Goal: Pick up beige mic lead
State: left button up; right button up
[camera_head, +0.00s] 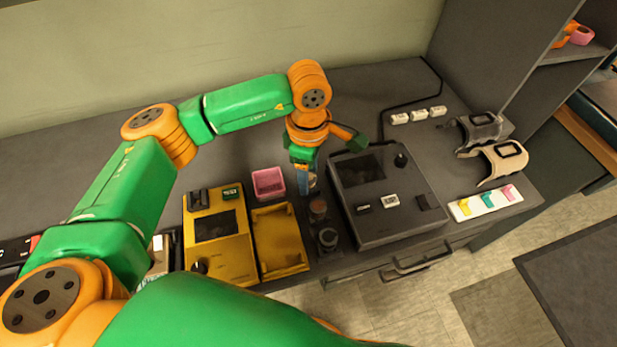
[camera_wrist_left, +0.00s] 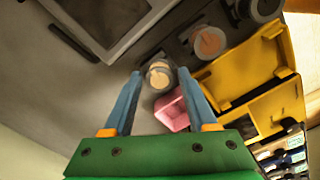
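The beige mic lead appears to be the small round piece with a beige top (camera_wrist_left: 158,75) in the left wrist view. In the head view it shows just right of my left fingers (camera_head: 312,181), partly hidden by them. My left gripper (camera_head: 303,181) points down over the table, its blue fingers apart. In the left wrist view the fingers (camera_wrist_left: 159,73) stand on either side of the beige piece, with small gaps. I cannot tell how far down around it they reach. My right gripper is not in view.
A pink bin (camera_head: 268,184) stands close left of the fingers. A yellow device (camera_head: 232,255) and a yellow tray (camera_head: 281,262) lie in front. A salmon-topped round piece (camera_head: 318,208) and a dark one (camera_head: 327,239) stand nearer the front edge. A dark box (camera_head: 400,218) is at right.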

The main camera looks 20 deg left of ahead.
pick_arm(q)
grip_shut()
jog(key=shift+r, duration=0.1)
